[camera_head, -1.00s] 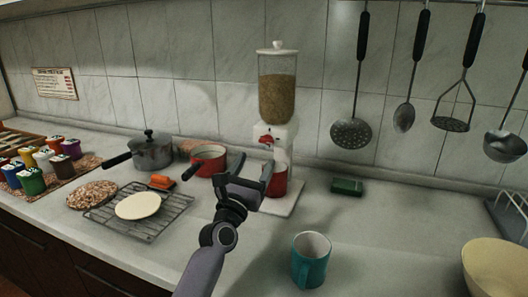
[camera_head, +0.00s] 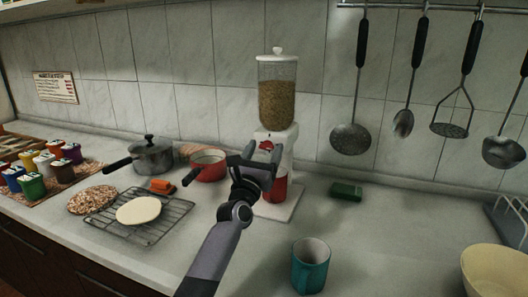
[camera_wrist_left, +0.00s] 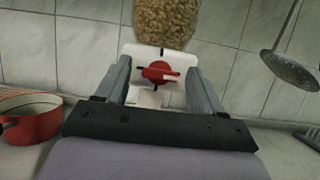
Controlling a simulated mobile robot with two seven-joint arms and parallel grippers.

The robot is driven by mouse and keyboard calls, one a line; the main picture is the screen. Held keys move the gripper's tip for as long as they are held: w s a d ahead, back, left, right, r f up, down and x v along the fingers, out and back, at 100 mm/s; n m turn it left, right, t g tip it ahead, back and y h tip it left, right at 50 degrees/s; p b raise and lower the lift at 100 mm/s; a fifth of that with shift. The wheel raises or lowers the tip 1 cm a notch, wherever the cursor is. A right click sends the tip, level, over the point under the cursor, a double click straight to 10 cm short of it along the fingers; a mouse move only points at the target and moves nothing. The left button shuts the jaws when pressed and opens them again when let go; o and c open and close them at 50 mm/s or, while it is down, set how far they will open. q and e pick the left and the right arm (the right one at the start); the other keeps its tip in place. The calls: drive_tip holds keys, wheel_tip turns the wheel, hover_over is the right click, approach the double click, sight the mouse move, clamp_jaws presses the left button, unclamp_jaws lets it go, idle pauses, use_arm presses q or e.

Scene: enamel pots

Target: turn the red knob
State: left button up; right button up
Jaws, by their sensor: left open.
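The red knob (camera_head: 266,145) is on the white front of the grain dispenser (camera_head: 278,95), partly hidden by my gripper in the head view. My left gripper (camera_head: 262,156) is open in front of the dispenser. In the left wrist view its two fingers stand on either side of the knob, apart from it in the picture; the remaining depth gap is unclear. My right gripper is not in view.
A red container (camera_head: 275,187) stands under the dispenser on its white base. A red pan (camera_head: 208,166) and a lidded grey pot (camera_head: 152,157) stand to the left. A teal mug (camera_head: 310,264) stands in front, right of my arm. A green sponge (camera_head: 346,191) lies right of the dispenser.

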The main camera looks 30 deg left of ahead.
use_arm(q)
drive_tip(key=c, duration=1.1)
drive_tip(key=shift+o, duration=0.2)
drive_tip(key=shift+f+m+h, duration=0.1)
drive_tip(key=shift+m+h, duration=0.3)
drive_tip(key=shift+m, duration=0.1)
